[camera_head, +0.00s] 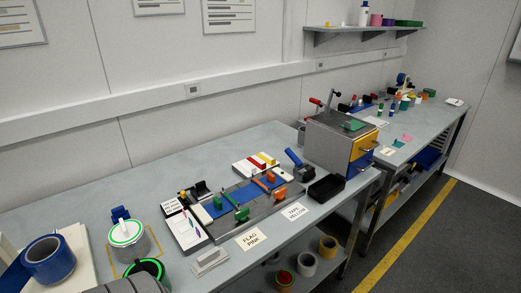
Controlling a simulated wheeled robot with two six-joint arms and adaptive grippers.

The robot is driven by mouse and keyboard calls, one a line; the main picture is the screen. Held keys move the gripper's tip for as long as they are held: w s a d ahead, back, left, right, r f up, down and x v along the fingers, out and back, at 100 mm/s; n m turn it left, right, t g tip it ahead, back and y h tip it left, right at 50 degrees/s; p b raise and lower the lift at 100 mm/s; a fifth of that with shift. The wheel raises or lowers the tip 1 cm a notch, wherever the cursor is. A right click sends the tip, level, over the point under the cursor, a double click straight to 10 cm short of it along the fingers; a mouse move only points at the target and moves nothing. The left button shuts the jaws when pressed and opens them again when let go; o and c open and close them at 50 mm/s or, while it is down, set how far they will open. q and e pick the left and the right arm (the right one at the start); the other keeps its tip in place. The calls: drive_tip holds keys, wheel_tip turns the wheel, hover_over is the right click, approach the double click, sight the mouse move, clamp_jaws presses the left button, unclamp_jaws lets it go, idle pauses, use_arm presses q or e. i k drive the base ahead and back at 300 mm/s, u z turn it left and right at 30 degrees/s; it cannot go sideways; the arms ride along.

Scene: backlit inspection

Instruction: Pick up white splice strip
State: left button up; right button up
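I cannot pick out the white splice strip for certain. A pale block with a raised light bar (210,261) lies near the bench's front edge, left of the FLAG PINK card. A white board (245,171) with red and yellow strips lies at the back of the bench, and any white strip on it does not stand out. A splicing fixture with a blue bed (216,208), green and orange clamps lies between them.
A blue tape roll (48,261), a white-topped can (127,240), a FLAG PINK card (252,239) and a TAPE YELLOW card (296,210) lie on the bench (180,163). A black tray (326,188) and a drawer box (340,143) stand right. The back left of the bench is bare.

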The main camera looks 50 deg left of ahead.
sight(253, 170)
drive_tip(key=u, duration=0.55)
drive_tip(key=i, duration=0.8)
drive_tip(key=u, duration=0.7)
